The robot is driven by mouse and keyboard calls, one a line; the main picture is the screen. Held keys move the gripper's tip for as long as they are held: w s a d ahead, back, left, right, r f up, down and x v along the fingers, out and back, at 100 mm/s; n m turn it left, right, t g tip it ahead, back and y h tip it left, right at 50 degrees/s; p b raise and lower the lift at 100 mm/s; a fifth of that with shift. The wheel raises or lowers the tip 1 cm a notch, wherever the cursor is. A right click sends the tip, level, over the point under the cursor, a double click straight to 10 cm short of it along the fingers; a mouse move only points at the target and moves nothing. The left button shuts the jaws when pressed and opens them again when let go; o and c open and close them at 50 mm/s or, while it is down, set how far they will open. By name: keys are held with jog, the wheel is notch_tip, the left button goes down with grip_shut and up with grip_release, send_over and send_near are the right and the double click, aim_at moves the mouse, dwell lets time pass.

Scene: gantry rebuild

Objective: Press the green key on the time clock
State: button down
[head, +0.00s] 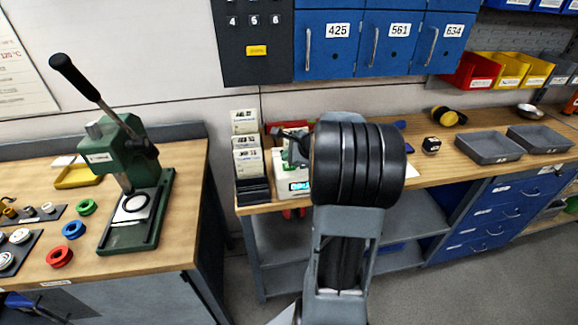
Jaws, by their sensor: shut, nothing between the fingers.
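The time clock (281,184) is a pale box with a small lit green-blue display, standing on the wooden bench beside a rack of cards. My arm covers its right part. My gripper (291,140) shows only in part, as dark and grey pieces above the top of the clock, at the left of my thick black wrist. It looks shut and empty. I cannot tell whether it touches the clock.
The card rack (252,191) stands close at the clock's left. A red item lies behind the clock. Blue lockers (330,52) hang above. Grey trays (489,147) stand to the right. A green press (122,170) stands on the left bench (170,262), across a gap.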

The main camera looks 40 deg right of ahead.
jog(key=shift+f, duration=0.1)
jog(key=shift+f+b, duration=0.35)
jog(key=shift+b, duration=0.1)
jog(key=shift+f+b, duration=0.4)
jog(key=shift+f, duration=0.05)
dwell(0.8)
jog(key=shift+r, duration=0.1)
jog(key=shift+r+p, duration=0.7)
jog(key=shift+r, duration=0.1)
jog(key=shift+r+p, duration=2.05)
jog(key=shift+r, duration=0.5)
jog(key=shift+f, duration=0.1)
